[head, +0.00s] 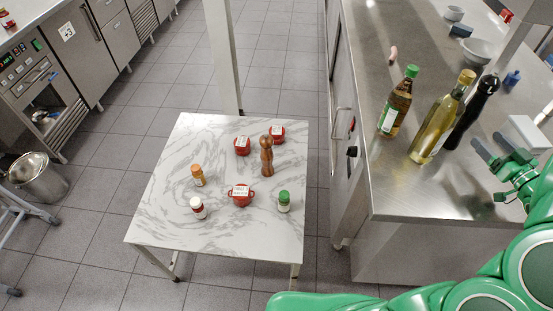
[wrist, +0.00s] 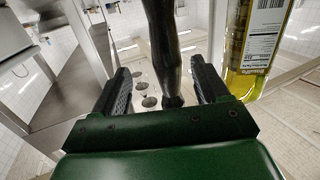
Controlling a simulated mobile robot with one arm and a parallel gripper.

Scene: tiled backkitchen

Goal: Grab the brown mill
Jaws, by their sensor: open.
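The brown mill (head: 266,157) stands upright on the small marble-topped table (head: 220,222) in the head view, beside red-lidded pots. My green gripper (head: 494,147) is far to its right, over the steel counter (head: 385,185), open and not on the brown mill. A dark, nearly black mill (head: 473,110) stands on the counter just beyond my gripper. In the wrist view a dark mill-shaped body (wrist: 163,45) shows between the two open fingers of my gripper (wrist: 160,68); I cannot tell whether they touch it. I cannot make out the brown mill in the wrist view.
A green-capped bottle (head: 398,102) and an oil bottle (head: 442,118) stand left of the dark mill; the oil bottle also shows in the wrist view (wrist: 262,45). Red pots (head: 241,194), an orange jar (head: 198,176) and a green-lidded jar (head: 284,202) surround the brown mill.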

